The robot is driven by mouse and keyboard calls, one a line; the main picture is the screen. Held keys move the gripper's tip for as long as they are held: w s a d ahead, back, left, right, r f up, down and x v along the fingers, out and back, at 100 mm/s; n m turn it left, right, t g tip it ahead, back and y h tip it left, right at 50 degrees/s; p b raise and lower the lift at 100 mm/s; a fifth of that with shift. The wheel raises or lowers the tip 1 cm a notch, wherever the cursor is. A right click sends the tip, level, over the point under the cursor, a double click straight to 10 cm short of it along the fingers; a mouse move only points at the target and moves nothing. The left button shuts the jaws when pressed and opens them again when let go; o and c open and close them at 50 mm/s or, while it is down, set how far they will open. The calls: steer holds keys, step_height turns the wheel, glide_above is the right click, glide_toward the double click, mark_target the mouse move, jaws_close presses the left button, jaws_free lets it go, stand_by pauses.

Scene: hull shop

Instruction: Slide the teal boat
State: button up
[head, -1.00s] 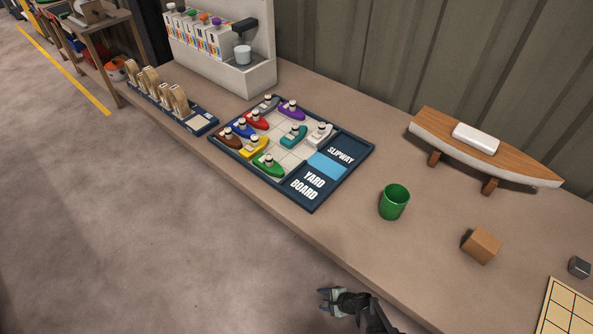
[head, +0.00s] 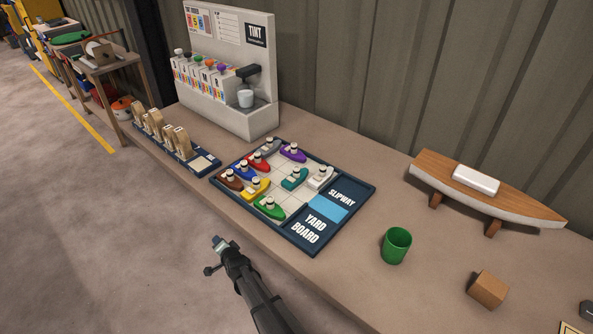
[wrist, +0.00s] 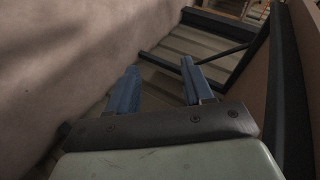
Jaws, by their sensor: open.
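The teal boat (head: 294,178) sits on the light grid of the dark blue yard board (head: 314,247), near the middle right of the other boats. A white boat (head: 319,177) is just to its right. The green boat (head: 270,207) lies nearer the front edge. My gripper (head: 215,243) is off the bench's front edge, in front of the board and apart from all boats. In the wrist view my gripper (wrist: 160,88) has its two blue fingers spread with nothing between them. No boat shows in the wrist view.
A light blue slipway patch (head: 328,208) is on the board's right side. A green cup (head: 396,245), a wooden block (head: 487,290) and a model hull (head: 487,190) stand to the right. A tint dispenser (head: 250,118) and wooden rack (head: 165,140) stand left.

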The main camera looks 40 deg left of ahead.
steer(key=s+a+r+n+y, duration=0.2)
steer(key=s+a+r, duration=0.2)
steer(key=a+r, duration=0.4)
steer(key=s+a+r+n+y, duration=0.2)
steer(key=s+a+r, duration=0.4)
steer(key=r, duration=0.5)
steer(key=w+a+r, duration=0.1)
steer(key=w+r, duration=0.2)
steer(key=r, duration=0.1)
steer(key=w+a+r+n+y, duration=0.1)
steer(key=w+r, duration=0.3)
steer(key=r, duration=0.1)
steer(key=w+a+r+n+t, duration=0.1)
steer(key=w+r, duration=0.3)
steer(key=r, duration=0.1)
steer(key=shift+r+y, duration=0.2)
steer(key=shift+y, duration=0.2)
steer(key=w+d+r+t+h, duration=0.15)
steer(key=w+r, duration=0.25)
steer(key=w, duration=0.7)
steer(key=n+g+h, duration=0.6)
steer(key=h, duration=1)
glide_toward(297, 168)
step_height(297, 168, down, 10)
steer(key=shift+a+f, duration=0.1)
steer(key=shift+a, duration=0.1)
